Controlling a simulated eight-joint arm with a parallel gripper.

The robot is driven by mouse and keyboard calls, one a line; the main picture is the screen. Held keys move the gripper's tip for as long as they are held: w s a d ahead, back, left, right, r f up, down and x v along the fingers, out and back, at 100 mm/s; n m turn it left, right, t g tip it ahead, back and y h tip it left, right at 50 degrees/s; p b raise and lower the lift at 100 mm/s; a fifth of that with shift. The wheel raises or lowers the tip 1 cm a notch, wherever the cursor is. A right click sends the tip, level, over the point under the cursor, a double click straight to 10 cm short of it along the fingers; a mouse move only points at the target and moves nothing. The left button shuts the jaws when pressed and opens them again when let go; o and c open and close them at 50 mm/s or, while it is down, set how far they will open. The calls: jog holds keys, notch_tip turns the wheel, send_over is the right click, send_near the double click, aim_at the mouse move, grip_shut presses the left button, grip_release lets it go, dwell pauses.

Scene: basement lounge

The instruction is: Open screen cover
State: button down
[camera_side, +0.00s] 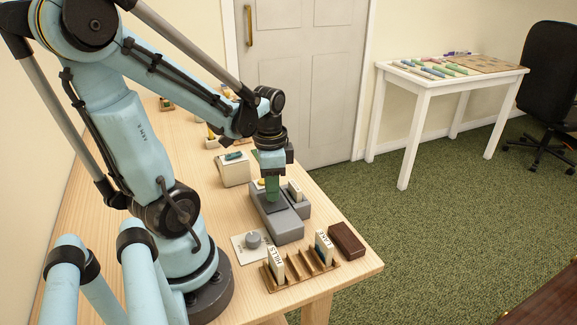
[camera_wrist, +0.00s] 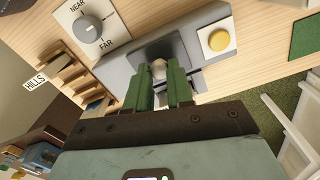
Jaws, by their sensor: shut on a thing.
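A grey device (camera_side: 283,228) stands on the wooden table, below my gripper; its grey top also shows in the wrist view (camera_wrist: 118,62). A dark panel (camera_wrist: 178,44) on its top, seemingly the screen cover, has a small pale knob (camera_wrist: 158,67). My gripper (camera_side: 272,196) points down over the device. In the wrist view its green fingers (camera_wrist: 160,76) are closed around the knob, one on each side. The fingers hide part of the panel, so I cannot tell whether the cover is lifted or slid.
A yellow button (camera_wrist: 218,40) and a NEAR/FAR dial (camera_wrist: 88,28) flank the panel. A slotted rack (camera_side: 301,272) with cards stands near the table's front edge, beside a brown box (camera_side: 347,240). A pale block (camera_side: 234,172) stands behind the device.

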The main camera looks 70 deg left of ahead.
jog(key=shift+s, duration=2.35)
jog(key=c, duration=1)
grip_release()
jog(key=shift+r, duration=6.05)
